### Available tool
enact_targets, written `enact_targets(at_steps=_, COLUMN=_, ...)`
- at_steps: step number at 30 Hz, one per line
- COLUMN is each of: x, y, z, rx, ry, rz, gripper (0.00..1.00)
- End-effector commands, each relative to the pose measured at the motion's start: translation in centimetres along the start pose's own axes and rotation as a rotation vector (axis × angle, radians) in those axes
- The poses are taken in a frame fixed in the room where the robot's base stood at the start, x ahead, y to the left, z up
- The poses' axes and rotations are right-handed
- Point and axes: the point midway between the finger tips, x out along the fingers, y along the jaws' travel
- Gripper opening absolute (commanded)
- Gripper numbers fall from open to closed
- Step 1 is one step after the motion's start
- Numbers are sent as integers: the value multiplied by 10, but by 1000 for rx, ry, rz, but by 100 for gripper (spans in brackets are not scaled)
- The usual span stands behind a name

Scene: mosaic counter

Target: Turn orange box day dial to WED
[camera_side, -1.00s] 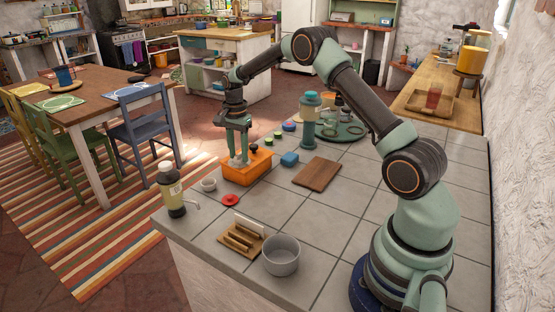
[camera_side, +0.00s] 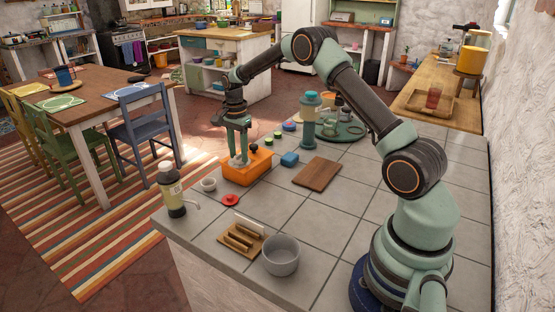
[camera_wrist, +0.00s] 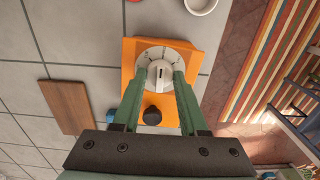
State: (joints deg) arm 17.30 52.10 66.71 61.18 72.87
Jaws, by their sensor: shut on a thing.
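The orange box (camera_side: 248,174) sits on the tiled counter near its left edge. In the wrist view the box (camera_wrist: 131,58) carries a round white dial plate (camera_wrist: 151,53) with dark marks around it and a pale knob (camera_wrist: 159,75) with a dark pointer line in the middle. A black knob (camera_wrist: 152,116) stands on the box nearer to my wrist. My gripper (camera_side: 239,163) points straight down over the box. In the wrist view its fingers (camera_wrist: 159,76) are on both sides of the pale knob, shut on it. The day letters are too small to read.
A grey pot (camera_side: 281,255) is at the front.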

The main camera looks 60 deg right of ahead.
Motion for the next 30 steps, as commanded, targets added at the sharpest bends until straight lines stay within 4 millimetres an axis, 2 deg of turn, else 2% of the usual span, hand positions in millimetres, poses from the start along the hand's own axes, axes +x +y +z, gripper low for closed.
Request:
enact_targets(at_steps=12, x=0, y=0, z=0, rx=0, ry=0, rz=-1, gripper=0)
enact_targets(at_steps=13, x=0, y=0, z=0, rx=0, ry=0, rz=-1, gripper=50)
enact_targets(at_steps=15, x=0, y=0, z=0, rx=0, ry=0, rz=-1, gripper=74)
enact_targets(at_steps=25, x=-1, y=0, z=0, rx=0, ry=0, rz=-1, gripper=74)
enact_targets(at_steps=30, x=-18, y=-1, z=0, rx=0, ry=1, rz=-4, gripper=74)
